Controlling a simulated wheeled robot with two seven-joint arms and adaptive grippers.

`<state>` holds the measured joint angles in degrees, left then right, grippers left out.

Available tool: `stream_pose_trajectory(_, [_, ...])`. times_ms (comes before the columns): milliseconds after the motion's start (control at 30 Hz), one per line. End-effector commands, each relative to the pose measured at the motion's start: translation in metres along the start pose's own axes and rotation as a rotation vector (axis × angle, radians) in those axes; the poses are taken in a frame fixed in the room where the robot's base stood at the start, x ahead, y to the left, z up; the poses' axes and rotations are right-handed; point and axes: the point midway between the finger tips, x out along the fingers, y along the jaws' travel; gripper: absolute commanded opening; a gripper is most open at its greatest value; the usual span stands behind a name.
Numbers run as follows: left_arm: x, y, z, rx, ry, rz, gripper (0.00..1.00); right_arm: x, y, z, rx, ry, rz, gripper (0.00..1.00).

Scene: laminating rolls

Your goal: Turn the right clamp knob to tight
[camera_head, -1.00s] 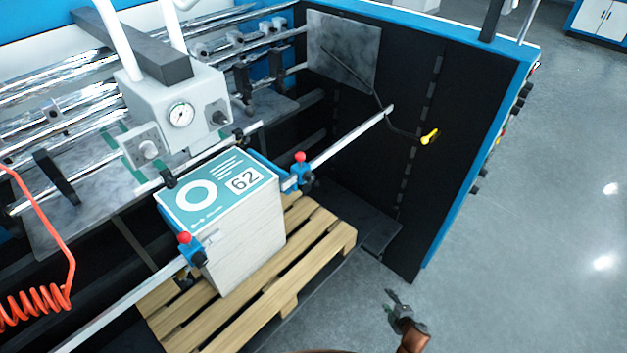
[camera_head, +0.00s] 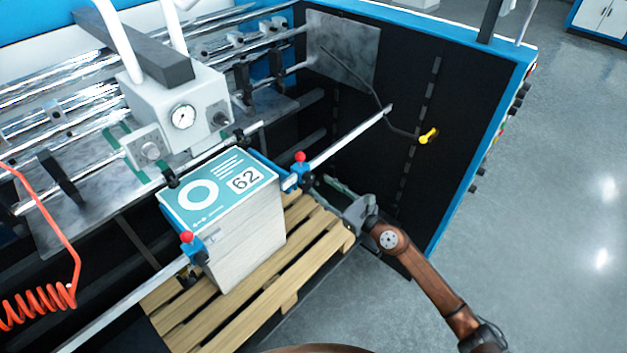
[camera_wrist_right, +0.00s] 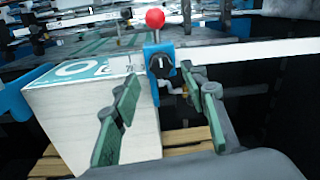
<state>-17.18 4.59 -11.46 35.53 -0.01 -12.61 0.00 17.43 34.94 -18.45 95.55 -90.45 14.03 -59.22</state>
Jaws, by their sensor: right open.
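The right clamp (camera_head: 293,182) is a blue block with a red ball on top, on a metal bar at the right corner of the stack. In the right wrist view its black knob (camera_wrist_right: 161,66) faces the camera, with a light pointer mark on it. My right gripper (camera_head: 337,196) is open and empty, just right of and in front of this clamp. In the right wrist view its green-padded fingers (camera_wrist_right: 160,90) spread to either side below the knob, apart from it. My left gripper is not in view.
A paper stack (camera_head: 245,242) with a teal label marked 62 stands on a wooden pallet (camera_head: 262,307). A second blue clamp (camera_head: 192,250) sits at its front left. A dark machine panel (camera_head: 415,80) rises behind my right arm. An orange coiled hose hangs at left.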

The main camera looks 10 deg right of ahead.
Motion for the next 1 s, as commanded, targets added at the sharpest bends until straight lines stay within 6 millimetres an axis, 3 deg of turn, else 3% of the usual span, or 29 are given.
stream_pose_trajectory(100, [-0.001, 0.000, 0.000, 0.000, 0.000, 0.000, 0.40, 0.021, 0.000, 0.001, 0.003, -0.002, 0.000, 0.40])
stream_pose_trajectory(300, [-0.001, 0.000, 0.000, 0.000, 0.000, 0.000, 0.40, 0.044, 0.000, 0.000, 0.005, -0.001, 0.000, 0.40])
stream_pose_trajectory(667, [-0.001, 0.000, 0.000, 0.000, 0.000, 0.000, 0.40, 0.050, 0.000, 0.000, 0.004, 0.000, 0.000, 0.40])
stream_pose_trajectory(1000, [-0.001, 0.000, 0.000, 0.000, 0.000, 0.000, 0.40, 0.050, 0.000, -0.001, 0.005, 0.000, -0.001, 0.18])
